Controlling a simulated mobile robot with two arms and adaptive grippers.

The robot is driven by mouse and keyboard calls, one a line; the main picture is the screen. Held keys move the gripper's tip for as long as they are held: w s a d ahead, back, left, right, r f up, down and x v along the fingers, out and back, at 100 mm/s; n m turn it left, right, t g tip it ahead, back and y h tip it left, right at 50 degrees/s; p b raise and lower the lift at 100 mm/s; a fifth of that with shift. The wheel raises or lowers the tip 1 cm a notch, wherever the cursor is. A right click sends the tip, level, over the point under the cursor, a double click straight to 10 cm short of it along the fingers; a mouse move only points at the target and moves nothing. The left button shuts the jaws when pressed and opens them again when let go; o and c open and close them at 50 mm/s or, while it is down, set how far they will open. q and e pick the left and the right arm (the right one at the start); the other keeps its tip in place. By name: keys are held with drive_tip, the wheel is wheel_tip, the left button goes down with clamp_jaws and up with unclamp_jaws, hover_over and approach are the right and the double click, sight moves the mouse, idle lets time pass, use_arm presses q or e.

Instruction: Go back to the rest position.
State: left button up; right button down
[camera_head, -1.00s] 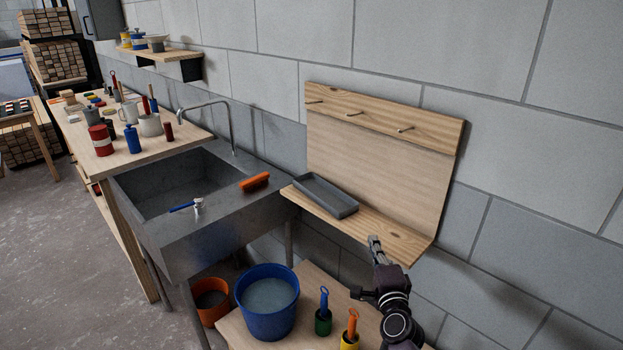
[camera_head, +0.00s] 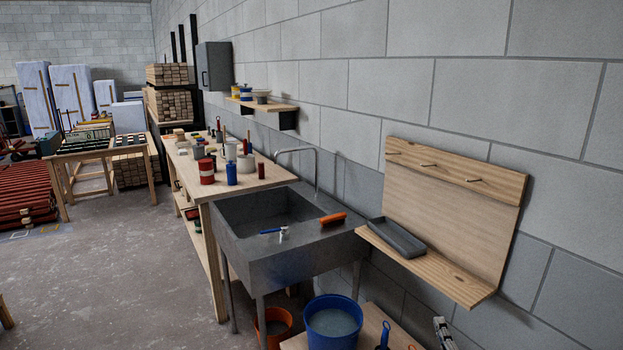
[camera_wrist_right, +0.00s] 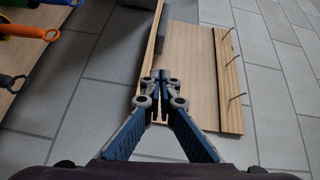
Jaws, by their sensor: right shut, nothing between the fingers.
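My right gripper (camera_head: 443,330) shows only at its tip at the bottom edge of the head view, below the wooden peg board's shelf. In the right wrist view my right gripper (camera_wrist_right: 161,78) has its fingers together with nothing between them. Beyond the fingers in that view is the wooden peg board (camera_wrist_right: 195,70) with its pegs. My left gripper is not in the head view.
A grey sink (camera_head: 300,262) stands left of the peg board (camera_head: 445,215), whose shelf holds a grey tray (camera_head: 397,236). A blue bucket (camera_head: 333,320) and an orange bucket (camera_head: 272,325) are below. The concrete floor (camera_head: 110,270) at left is mostly clear.

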drive_tip(key=s+a+f+n+g+y, duration=0.55)
drive_tip(key=s+a+f+n, duration=0.35)
drive_tip(key=s+a+n, duration=0.4)
drive_tip(key=s+d+f+n+g+h, duration=0.15)
drive_tip(key=s+n+g, duration=0.25)
drive_tip(key=s, duration=0.9)
drive_tip(key=s+d+f+n+g+h, duration=0.1)
drive_tip(key=s+f+n+g+h, duration=0.3)
drive_tip(key=s, duration=0.8)
wheel_tip(320, 180, down, 26)
drive_tip(key=s+g+y, duration=0.2)
drive_tip(key=s, duration=0.1)
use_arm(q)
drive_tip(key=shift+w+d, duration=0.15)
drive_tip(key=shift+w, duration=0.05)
use_arm(e)
drive_tip(key=s+d+f+g, duration=0.1)
drive_tip(key=s+d+f, duration=0.2)
drive_tip(key=s+f, duration=1.1)
drive_tip(key=s, duration=0.2)
drive_tip(key=shift+s+f+m, duration=0.3)
drive_tip(key=shift+f, duration=0.1)
